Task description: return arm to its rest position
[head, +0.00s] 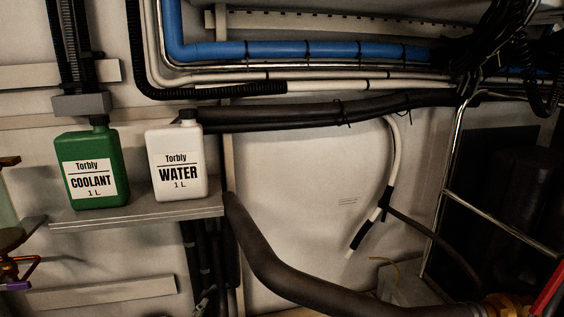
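Neither of my grippers shows in the head view, and I cannot make out either of my arms. A green bottle labelled Torbly COOLANT 1 L (92,150) stands upright on a grey shelf (140,217) at the left. A white bottle labelled Torbly WATER 1 L (176,140) stands upright to its right on the same shelf, apart from it. Both have dark caps. Nothing is seen holding either bottle.
A blue pipe (300,50) and dark hoses run across the top. A thick dark hose (285,280) curves below the shelf to the lower right. A metal rail frame (449,180) stands right. Brass parts (12,238) show at the left edge.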

